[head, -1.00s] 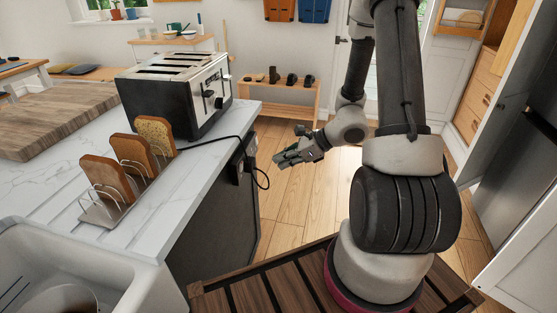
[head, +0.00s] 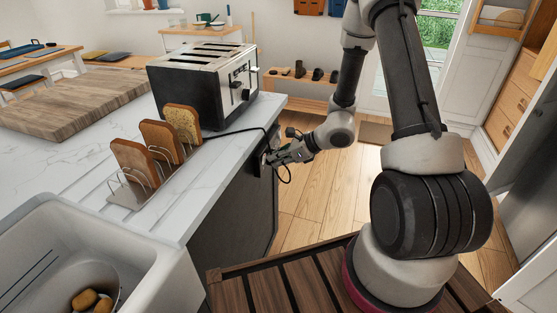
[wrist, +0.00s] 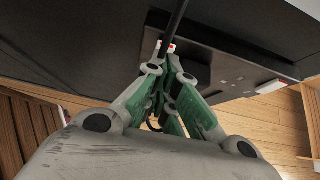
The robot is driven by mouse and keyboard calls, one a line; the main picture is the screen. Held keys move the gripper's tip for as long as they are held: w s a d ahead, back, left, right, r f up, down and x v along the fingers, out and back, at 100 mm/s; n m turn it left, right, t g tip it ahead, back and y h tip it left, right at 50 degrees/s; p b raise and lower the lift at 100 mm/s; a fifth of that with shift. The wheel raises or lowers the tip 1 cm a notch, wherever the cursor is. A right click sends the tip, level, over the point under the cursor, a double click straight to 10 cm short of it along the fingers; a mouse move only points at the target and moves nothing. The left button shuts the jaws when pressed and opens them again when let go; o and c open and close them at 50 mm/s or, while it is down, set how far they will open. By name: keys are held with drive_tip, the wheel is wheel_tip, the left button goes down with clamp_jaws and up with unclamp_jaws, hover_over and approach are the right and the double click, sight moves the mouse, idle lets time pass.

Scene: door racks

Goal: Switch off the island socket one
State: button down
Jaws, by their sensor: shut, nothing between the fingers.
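The island socket (head: 263,160) is on the end panel of the island, just under the worktop edge, with the toaster's black cable running down to it. My gripper (head: 271,157) is right at the socket and partly covers it in the head view. In the wrist view my gripper (wrist: 166,58) has its green-padded fingers shut and empty, tips close to a small white-and-red part (wrist: 171,47) on the dark panel. Whether they touch it I cannot tell. A second white piece with a red end (wrist: 270,87) shows to the right. Switch positions are unclear.
The black-and-steel toaster (head: 203,85) stands on the marble worktop (head: 70,150) above the socket. A toast rack (head: 130,190) with bread slices and a white sink (head: 130,255) are nearer. The cable (wrist: 178,20) passes close to my fingers. Wooden floor (head: 320,195) is free to the right.

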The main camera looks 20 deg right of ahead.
drive_tip(key=shift+w+a+r, duration=0.2)
drive_tip(key=shift+a, duration=0.1)
drive_tip(key=shift+r, duration=0.15)
drive_tip(key=shift+r, duration=0.65)
drive_tip(key=shift+d, duration=0.15)
